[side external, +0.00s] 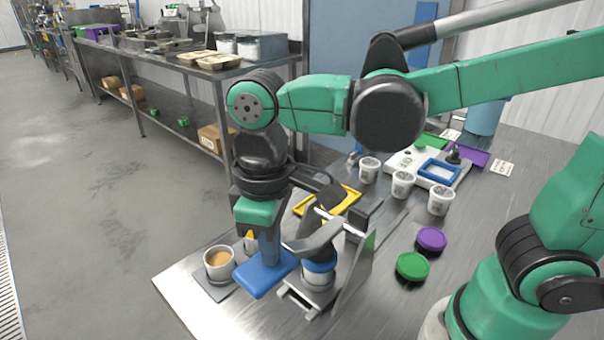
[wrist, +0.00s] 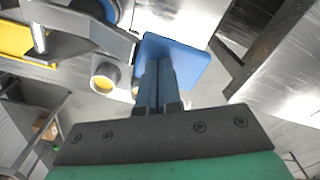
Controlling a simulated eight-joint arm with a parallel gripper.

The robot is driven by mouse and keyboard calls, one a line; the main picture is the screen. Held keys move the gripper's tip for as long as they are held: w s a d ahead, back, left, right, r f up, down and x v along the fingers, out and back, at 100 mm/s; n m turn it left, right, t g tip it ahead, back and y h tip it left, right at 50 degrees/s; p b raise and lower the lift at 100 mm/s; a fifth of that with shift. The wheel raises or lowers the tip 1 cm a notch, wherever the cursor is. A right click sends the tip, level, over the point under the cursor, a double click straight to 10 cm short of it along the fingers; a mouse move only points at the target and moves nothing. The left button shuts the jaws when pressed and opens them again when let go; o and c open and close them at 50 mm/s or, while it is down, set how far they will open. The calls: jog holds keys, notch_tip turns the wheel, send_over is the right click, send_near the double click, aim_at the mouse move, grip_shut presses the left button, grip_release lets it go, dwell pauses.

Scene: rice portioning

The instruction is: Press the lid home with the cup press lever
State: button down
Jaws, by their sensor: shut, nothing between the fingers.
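The cup press (side external: 358,270) stands on the steel table, with its grey lever (side external: 312,244) ending in a flat blue paddle (side external: 264,276). A white cup (side external: 318,281) with a blue lid (side external: 320,266) sits under the lever. The lever partly hides the lid, so I cannot tell whether it is fully seated. My gripper (side external: 271,256) is shut and empty, pointing down, with its fingertips at the top of the paddle. In the wrist view my gripper (wrist: 159,68) overlaps the blue paddle (wrist: 187,60), and the lever (wrist: 90,30) runs off to the left.
A bowl of tan food (side external: 219,262) stands left of the paddle. A yellow tray (side external: 345,203) lies behind the press. Purple (side external: 431,239) and green (side external: 412,266) lids lie to the right. Several white cups (side external: 403,183) stand farther back beside a white tray (side external: 398,163).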

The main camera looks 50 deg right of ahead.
jog(key=shift+d+r, duration=0.15)
jog(key=shift+r, duration=1.4)
jog(key=shift+d+r, duration=0.1)
jog(key=shift+r, duration=1.45)
jog(key=d+f+m+t, duration=0.2)
jog(key=d, duration=0.2)
jog(key=w+d+f+m+t, duration=0.1)
jog(key=d+f+m+t, duration=0.1)
jog(key=d, duration=0.2)
jog(key=w+d+f+m+t, duration=0.1)
jog(key=d+f+m+t, duration=0.1)
jog(key=d+t, duration=0.1)
jog(key=shift+d+f, duration=0.2)
jog(key=shift+d, duration=0.65)
